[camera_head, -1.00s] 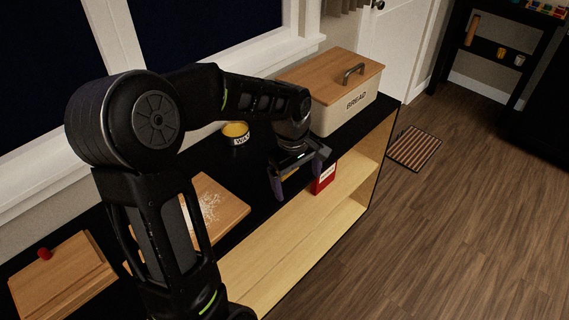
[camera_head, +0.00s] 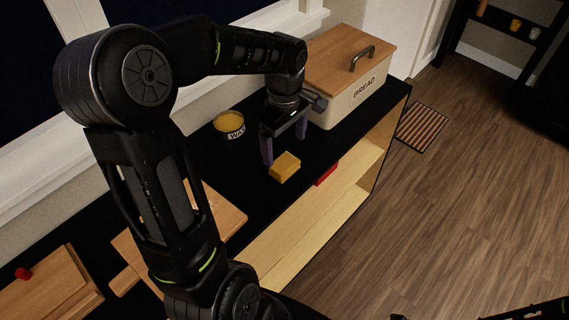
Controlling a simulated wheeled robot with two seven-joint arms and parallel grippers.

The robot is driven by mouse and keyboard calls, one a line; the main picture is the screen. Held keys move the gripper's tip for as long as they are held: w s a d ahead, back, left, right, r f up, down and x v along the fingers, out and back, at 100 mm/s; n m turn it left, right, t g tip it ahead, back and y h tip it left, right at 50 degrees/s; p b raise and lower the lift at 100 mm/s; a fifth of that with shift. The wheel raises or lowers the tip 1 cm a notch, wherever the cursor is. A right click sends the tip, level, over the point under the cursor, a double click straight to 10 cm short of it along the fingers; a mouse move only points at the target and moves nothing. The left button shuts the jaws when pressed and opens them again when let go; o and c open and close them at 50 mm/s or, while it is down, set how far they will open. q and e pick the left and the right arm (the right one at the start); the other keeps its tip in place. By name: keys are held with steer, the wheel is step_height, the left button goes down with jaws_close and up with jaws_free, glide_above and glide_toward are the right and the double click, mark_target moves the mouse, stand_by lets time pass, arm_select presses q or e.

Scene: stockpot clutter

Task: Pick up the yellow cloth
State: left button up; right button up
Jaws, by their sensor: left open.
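The yellow cloth (camera_head: 285,167) is a small folded block on the black countertop, near its front edge. My left gripper (camera_head: 284,149) is open and empty, pointing down just behind and above the cloth. Its two dark fingers are spread apart, one to the left of the cloth and one to the right. I cannot tell whether either finger touches it. My right gripper cannot be made out; only dark parts show at the bottom right edge.
A wax tin (camera_head: 229,124) stands left of the gripper. A bread box (camera_head: 350,85) stands close on the right. A cutting board (camera_head: 228,216) lies to the left. Bare black countertop (camera_head: 237,167) lies between.

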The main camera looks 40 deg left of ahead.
mark_target(284, 162)
arm_select(q)
steer(key=shift+f, duration=1.1)
steer(key=shift+f+p, duration=0.3)
steer(key=shift+f, duration=0.3)
step_height(284, 162, down, 4)
steer(key=shift+f+p, duration=0.1)
steer(key=shift+p, duration=0.2)
steer(key=c, duration=1.5)
steer(key=shift+o, duration=0.2)
